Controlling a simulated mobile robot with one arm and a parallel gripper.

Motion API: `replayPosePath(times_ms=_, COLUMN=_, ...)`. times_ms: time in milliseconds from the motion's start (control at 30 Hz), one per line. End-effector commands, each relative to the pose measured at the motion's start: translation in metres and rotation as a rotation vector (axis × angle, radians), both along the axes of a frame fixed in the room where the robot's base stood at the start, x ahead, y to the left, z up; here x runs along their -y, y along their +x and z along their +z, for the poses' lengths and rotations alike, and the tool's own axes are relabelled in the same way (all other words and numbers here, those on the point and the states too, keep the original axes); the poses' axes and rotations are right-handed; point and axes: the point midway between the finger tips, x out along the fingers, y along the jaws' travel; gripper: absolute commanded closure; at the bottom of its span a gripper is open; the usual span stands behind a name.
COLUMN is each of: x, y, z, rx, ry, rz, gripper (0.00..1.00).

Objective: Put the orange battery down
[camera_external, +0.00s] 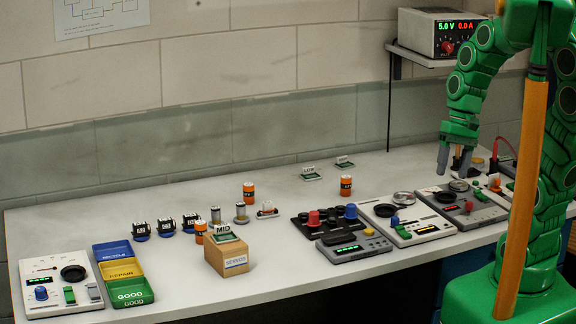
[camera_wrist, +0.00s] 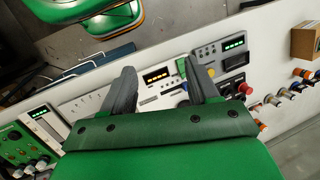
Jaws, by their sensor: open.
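Several orange batteries with dark bands stand upright on the bench in the external view: one at the back middle (camera_external: 249,192), one further right behind the black panel (camera_external: 345,187), and one beside the wooden block (camera_external: 200,230). I cannot tell which one the task means. My gripper (camera_external: 454,162) hangs above the instruments at the right, fingers pointing down and apart. In the wrist view my gripper (camera_wrist: 166,74) is open, and no battery shows between its fingers. Small orange items (camera_wrist: 304,73) at the right of the wrist view may be batteries; they are too small to be sure.
Instrument boxes (camera_external: 408,219) crowd the bench below and left of my gripper. A power supply (camera_external: 442,31) sits on a shelf. The back middle bench is mostly clear.

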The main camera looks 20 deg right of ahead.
Motion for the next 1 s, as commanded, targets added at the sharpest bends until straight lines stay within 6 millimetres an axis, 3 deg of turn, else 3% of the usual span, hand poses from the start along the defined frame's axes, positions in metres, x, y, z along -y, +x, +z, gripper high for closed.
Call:
replayPosePath(times_ms=200, x=0.054, y=-0.044, z=0.000, rx=0.025, ry=-0.147, rz=0.087, gripper=0.40)
replayPosePath(times_ms=400, x=0.085, y=-0.068, z=0.000, rx=0.029, ry=-0.231, rz=0.130, gripper=0.40)
replayPosePath(times_ms=1000, x=0.092, y=-0.074, z=0.000, rx=0.027, ry=-0.249, rz=0.142, gripper=0.40)
